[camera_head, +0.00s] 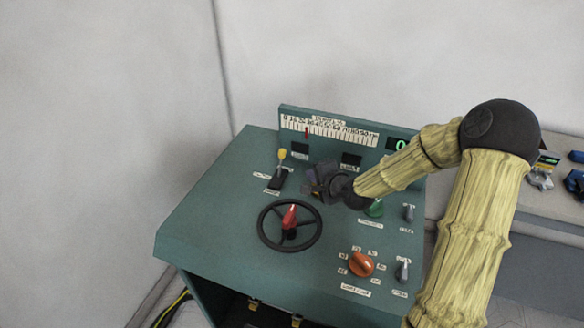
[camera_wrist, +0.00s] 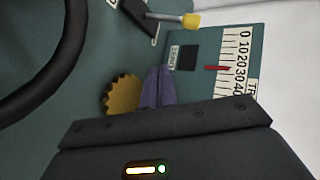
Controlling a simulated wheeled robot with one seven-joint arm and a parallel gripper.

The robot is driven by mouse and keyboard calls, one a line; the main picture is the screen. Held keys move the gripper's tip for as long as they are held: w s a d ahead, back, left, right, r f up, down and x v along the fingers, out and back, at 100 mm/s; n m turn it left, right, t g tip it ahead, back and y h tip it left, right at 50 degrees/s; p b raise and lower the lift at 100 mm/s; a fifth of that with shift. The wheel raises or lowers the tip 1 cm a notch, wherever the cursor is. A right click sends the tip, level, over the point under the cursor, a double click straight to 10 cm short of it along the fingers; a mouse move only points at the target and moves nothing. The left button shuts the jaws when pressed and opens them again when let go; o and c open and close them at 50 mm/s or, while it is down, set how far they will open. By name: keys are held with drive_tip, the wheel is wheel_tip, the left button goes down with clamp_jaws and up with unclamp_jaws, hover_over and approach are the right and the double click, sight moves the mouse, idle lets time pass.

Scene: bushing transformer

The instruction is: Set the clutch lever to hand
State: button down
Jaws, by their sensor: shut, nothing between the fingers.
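A lever with a yellow knob (camera_head: 282,154) stands on a black base at the back left of the green console's sloping panel, with small white labels beside it. I take it for the clutch lever; the labels are too small to read. In the wrist view its yellow knob (camera_wrist: 190,21) and metal rod show at the top, the rod pointing right from the black base. My gripper (camera_head: 316,182) is over the panel, to the right of the lever and apart from it. In the wrist view its purple fingers (camera_wrist: 156,88) are together and empty, beside a knurled brass knob (camera_wrist: 122,95).
A black handwheel (camera_head: 264,237) with a red part at its middle is in front of my gripper. An orange knob (camera_head: 361,263), grey switches and a green knob (camera_head: 375,208) are to the right. The upright scale (camera_head: 330,131) bounds the panel's back.

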sight(281, 164)
drive_tip(key=w+m+t, duration=0.1)
drive_tip(key=w+d+m+t+b, duration=0.1)
drive_tip(key=w+m, duration=0.1)
drive_tip(key=shift+w+d+r+m+y, duration=0.1)
drive_tip(key=shift+w+r+m+y, duration=0.2)
drive_tip(key=shift+m, duration=0.1)
drive_tip(key=shift+s, duration=0.1)
drive_tip(key=p+x, duration=0.2)
drive_tip(key=x, duration=0.8)
drive_tip(key=shift+w+r, duration=0.15)
drive_tip(key=shift+w, duration=0.05)
drive_tip(key=shift+s+a+r+p, duration=0.35)
drive_tip(key=shift+s+a+p, duration=0.05)
drive_tip(key=shift+s+a, duration=0.15)
drive_tip(key=shift+s+a+r+p, duration=0.3)
drive_tip(key=shift+s+a+p, duration=0.05)
drive_tip(key=shift+s+a, duration=0.35)
drive_tip(key=shift+a, duration=0.25)
